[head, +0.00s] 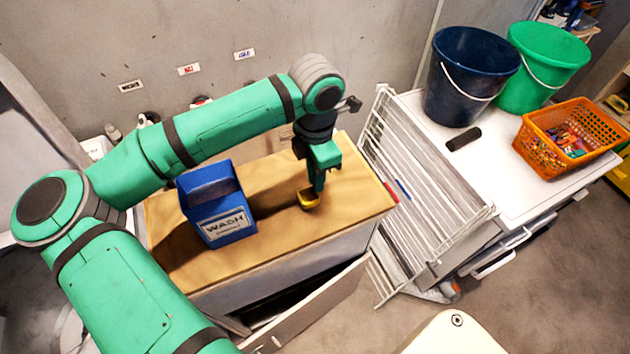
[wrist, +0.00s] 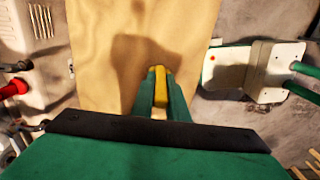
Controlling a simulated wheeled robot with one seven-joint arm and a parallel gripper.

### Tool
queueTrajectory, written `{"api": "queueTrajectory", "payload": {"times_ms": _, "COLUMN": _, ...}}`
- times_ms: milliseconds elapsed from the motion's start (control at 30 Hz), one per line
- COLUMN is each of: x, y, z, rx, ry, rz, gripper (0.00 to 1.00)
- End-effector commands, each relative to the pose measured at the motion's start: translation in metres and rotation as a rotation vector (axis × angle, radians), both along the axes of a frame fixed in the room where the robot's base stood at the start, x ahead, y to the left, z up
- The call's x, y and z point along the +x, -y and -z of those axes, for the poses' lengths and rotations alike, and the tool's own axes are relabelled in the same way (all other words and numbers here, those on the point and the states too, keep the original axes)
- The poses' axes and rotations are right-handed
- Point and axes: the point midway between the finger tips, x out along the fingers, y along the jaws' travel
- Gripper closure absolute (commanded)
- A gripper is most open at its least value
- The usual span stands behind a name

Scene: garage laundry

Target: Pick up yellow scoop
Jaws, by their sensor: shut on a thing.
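The yellow scoop (head: 308,199) is at the wooden top (head: 350,190) of the cabinet, right of the blue box marked WASH. My gripper (head: 319,186) points down over the scoop, with its fingertips at it. In the wrist view the yellow scoop (wrist: 158,84) shows as a narrow yellow strip between the two green fingers of my gripper (wrist: 160,92). The fingers are shut on it. Much of the scoop is hidden by the fingers in the wrist view. I cannot tell whether the scoop still touches the wood.
The blue WASH box (head: 216,205) stands left of my gripper. A white drying rack (head: 425,190) leans right of the cabinet. Dark blue (head: 468,80) and green (head: 540,65) buckets and an orange basket (head: 545,150) stand on a white surface. An open drawer (head: 310,310) juts out below.

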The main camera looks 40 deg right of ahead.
Motion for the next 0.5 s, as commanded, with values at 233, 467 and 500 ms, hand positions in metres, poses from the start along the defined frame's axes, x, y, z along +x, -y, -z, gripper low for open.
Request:
{"api": "queueTrajectory", "payload": {"times_ms": 233, "x": -0.021, "y": -0.022, "z": -0.05, "rx": 0.001, "ry": 0.005, "rz": 0.0, "gripper": 1.0}}
{"api": "queueTrajectory", "payload": {"times_ms": 467, "x": -0.056, "y": -0.057, "z": -0.087, "rx": 0.001, "ry": 0.003, "rz": 0.0, "gripper": 1.0}}
{"api": "queueTrajectory", "payload": {"times_ms": 500, "x": -0.063, "y": -0.063, "z": -0.09, "rx": 0.001, "ry": 0.003, "rz": 0.0, "gripper": 1.0}}
